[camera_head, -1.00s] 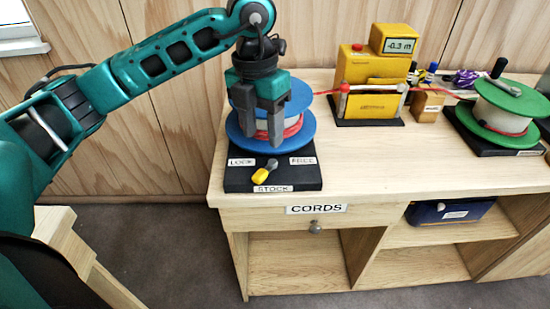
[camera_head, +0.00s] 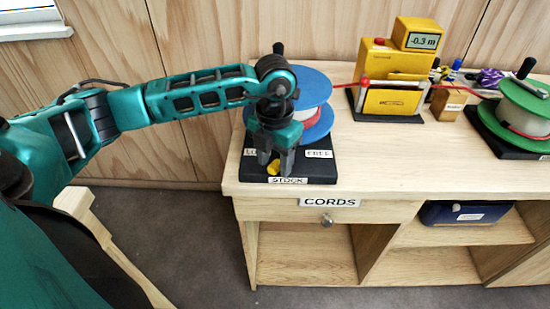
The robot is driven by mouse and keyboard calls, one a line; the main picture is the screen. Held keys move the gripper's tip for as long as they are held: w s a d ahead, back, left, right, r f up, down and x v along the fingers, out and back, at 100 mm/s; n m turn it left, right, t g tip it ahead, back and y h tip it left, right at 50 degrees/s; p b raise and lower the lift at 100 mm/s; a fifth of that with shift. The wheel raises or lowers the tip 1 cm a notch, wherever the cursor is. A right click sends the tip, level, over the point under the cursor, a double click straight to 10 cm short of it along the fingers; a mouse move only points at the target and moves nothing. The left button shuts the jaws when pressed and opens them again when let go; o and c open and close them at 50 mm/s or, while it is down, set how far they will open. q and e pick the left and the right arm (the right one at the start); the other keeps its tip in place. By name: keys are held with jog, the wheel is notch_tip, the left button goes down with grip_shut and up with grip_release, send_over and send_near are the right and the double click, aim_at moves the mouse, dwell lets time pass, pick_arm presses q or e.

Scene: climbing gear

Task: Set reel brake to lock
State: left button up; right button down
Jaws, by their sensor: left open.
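The stock reel (camera_head: 314,88) has blue flanges and stands on a black base (camera_head: 322,172) at the counter's left end. The base's front label (camera_head: 288,180) reads STOCK. A FREE label (camera_head: 318,154) is on the right; the LOCK label (camera_head: 249,152) is mostly hidden behind a finger. The yellow tip of the brake lever (camera_head: 273,168) shows low between the fingers of my left gripper (camera_head: 275,164). The gripper is open and points down over the lever; I cannot tell whether it touches it. The rest of the lever is hidden. My right gripper is not in view.
A yellow meter (camera_head: 384,62) reading -0.3 m stands right of the reel. A red cord (camera_head: 346,85) runs from the reel toward it. A green reel (camera_head: 520,110) stands at the far right. The counter front (camera_head: 420,175) is clear. A CORDS drawer (camera_head: 285,208) is below.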

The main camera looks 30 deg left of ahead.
aim_at(272, 162)
pick_arm(q)
jog(key=shift+f, duration=0.1)
grip_shut()
jog(key=shift+a+f+m+b, duration=0.1)
jog(key=shift+a+m+b, duration=0.15)
jog(key=shift+m+b, duration=0.4)
jog(key=shift+w+a+m, duration=0.1)
jog(key=shift+a+m, duration=0.1)
jog(key=shift+m, duration=0.25)
grip_release()
jog(key=shift+r, duration=0.2)
notch_tip(272, 162, up, 13)
dwell(0.3)
